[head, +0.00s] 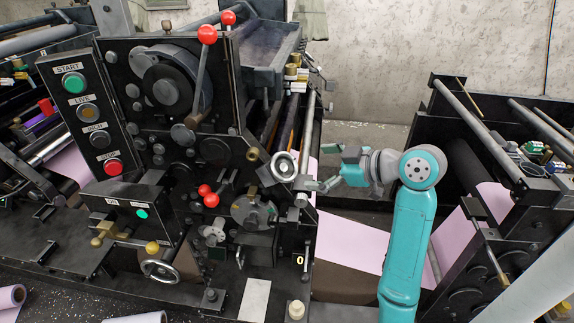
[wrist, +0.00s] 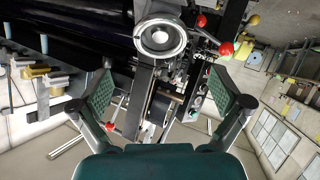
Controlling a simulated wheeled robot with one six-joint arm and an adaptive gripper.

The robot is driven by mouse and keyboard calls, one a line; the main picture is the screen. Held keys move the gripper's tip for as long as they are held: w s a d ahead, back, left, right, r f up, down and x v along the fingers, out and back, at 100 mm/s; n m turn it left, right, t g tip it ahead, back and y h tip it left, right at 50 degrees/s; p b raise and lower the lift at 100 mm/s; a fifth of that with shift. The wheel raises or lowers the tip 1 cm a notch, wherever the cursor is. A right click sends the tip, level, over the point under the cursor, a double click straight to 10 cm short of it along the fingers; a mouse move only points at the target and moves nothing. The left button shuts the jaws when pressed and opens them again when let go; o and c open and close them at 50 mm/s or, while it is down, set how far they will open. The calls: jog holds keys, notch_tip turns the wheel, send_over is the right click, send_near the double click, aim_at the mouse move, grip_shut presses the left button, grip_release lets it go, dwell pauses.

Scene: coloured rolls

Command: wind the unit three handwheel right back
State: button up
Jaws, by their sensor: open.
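A silver-rimmed handwheel (head: 285,166) sits on the right side of the black press unit in the head view. It shows in the wrist view as a pale ring with a round hub (wrist: 160,37), top centre. A second handwheel (head: 160,271) sits low on the front of the unit. I cannot read a unit number by either wheel. My gripper (head: 318,183) is just right of the upper handwheel, pointing left. In the wrist view its two green-padded fingers (wrist: 162,70) are wide apart and empty, with the wheel beyond them. I see no contact with the wheel.
Red ball-ended levers (head: 207,35) rise above, and smaller red knobs (head: 210,199) sit left of the wheel. A button panel (head: 88,118) stands at left. A pink web (head: 350,241) runs below my arm to another unit (head: 500,150) at right.

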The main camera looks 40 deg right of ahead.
aim_at(287, 166)
jog(key=w+f, duration=0.1)
jog(key=w, duration=0.2)
jog(key=w+a+f+m, duration=0.1)
jog(key=w, duration=0.2)
jog(key=w+a+f+m, duration=0.1)
jog(key=w+f, duration=0.1)
jog(key=w, duration=0.1)
jog(key=shift+w+a+f+h, duration=0.1)
jog(key=shift+w+h, duration=0.2)
jog(key=shift+w, duration=0.1)
jog(key=c, duration=1)
